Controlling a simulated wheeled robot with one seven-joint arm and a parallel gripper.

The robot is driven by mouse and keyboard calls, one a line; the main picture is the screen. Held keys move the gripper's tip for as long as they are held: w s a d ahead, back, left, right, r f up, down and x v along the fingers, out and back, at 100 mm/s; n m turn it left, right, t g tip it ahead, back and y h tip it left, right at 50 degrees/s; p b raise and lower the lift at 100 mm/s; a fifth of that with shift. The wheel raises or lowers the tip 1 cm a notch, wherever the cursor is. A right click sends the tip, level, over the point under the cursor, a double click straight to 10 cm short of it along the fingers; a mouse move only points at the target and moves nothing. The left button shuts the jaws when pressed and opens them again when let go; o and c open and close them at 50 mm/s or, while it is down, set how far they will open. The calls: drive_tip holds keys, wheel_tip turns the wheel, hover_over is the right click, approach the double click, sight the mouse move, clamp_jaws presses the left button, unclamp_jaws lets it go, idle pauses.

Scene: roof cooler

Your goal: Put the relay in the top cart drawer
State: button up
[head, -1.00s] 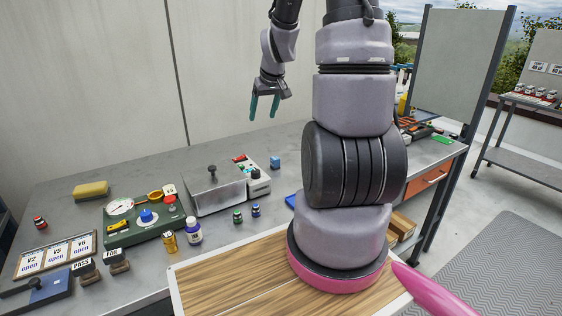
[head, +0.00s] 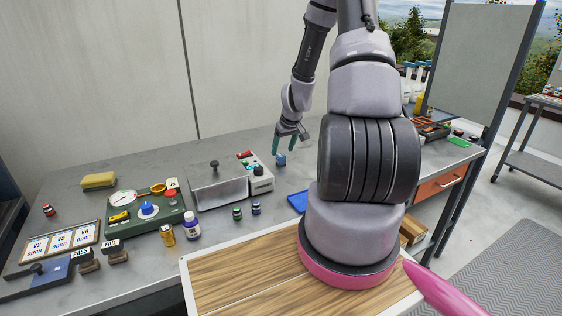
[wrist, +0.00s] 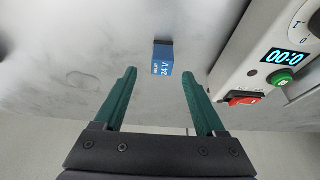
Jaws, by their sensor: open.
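The relay (head: 281,160) is a small blue block standing on the grey bench, right of the white control box. In the wrist view the relay (wrist: 162,62) shows a "24 V" label and lies beyond the fingertips, roughly between their lines. My gripper (head: 290,140) has green fingers and is open and empty, just above the relay in the head view. The open fingers also show in the wrist view (wrist: 160,88). A cart with an orange-fronted drawer (head: 440,183) stands at the right under the bench end; I cannot tell whether it is the top cart drawer.
The white control box (head: 254,176) with a red switch and display stands close left of the relay. A metal box (head: 217,187), a green gauge panel (head: 145,212) and several small bottles are further left. A blue tray (head: 298,201) lies near my arm.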

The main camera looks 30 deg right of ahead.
sight(281, 155)
drive_tip(key=x, duration=0.4)
drive_tip(key=shift+a+f, duration=0.1)
drive_tip(key=shift+f, duration=0.3)
drive_tip(key=shift+s, duration=0.1)
clamp_jaws()
drive_tip(key=shift+r, duration=0.15)
